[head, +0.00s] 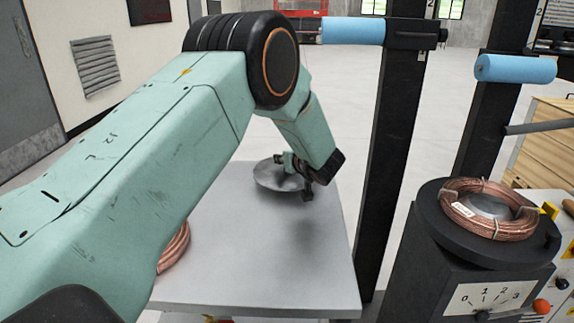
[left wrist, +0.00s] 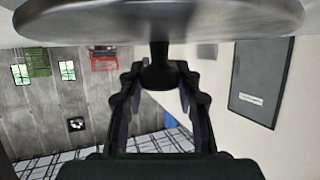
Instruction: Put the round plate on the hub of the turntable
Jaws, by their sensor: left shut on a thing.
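The round plate (head: 276,178) is a grey metal disc held above the grey table, near its back edge. My left gripper (head: 299,172) is at the plate's right side. In the left wrist view, the plate (left wrist: 160,24) spans the top, and the left gripper (left wrist: 160,76) is shut on the dark knob under its middle. The turntable (head: 433,210) is black and stands at the right. A copper coil (head: 459,216) lies on it around the grey hub (head: 489,207). My right gripper is not in view.
The table (head: 290,275) is mostly clear. Another copper coil (head: 176,250) is partly hidden behind my left arm. A dial box (head: 487,298) is below the turntable.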

